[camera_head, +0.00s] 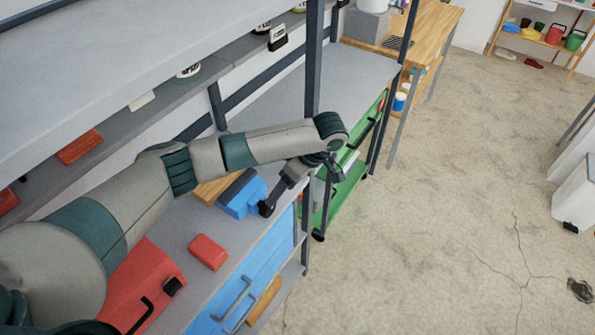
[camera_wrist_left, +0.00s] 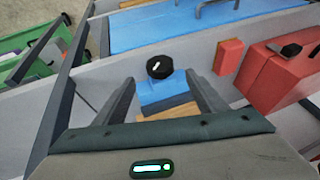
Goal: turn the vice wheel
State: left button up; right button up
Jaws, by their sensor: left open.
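The blue vice (camera_head: 241,195) sits on the grey workbench top, and its black round wheel (camera_head: 267,209) faces the bench's front edge. In the left wrist view the black wheel (camera_wrist_left: 159,67) has a small white mark, with the blue vice body (camera_wrist_left: 160,90) below it. My left gripper (camera_head: 277,197) reaches down from above toward the wheel. In the wrist view the left gripper (camera_wrist_left: 160,77) is open, its two fingers apart with the wheel lined up between and just beyond their tips. I cannot tell whether a finger touches it. My right gripper is not in view.
A red toolbox (camera_head: 143,285) and a small red box (camera_head: 208,252) stand on the bench left of the vice. Dark upright posts (camera_head: 314,60) and an upper shelf (camera_head: 110,75) frame the bench. A green cart (camera_head: 348,185) stands beyond; concrete floor at right is mostly clear.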

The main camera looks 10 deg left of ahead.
pick_arm(q)
jog(key=v, duration=0.8)
jog(key=shift+r, duration=0.15)
jog(key=shift+d, duration=0.15)
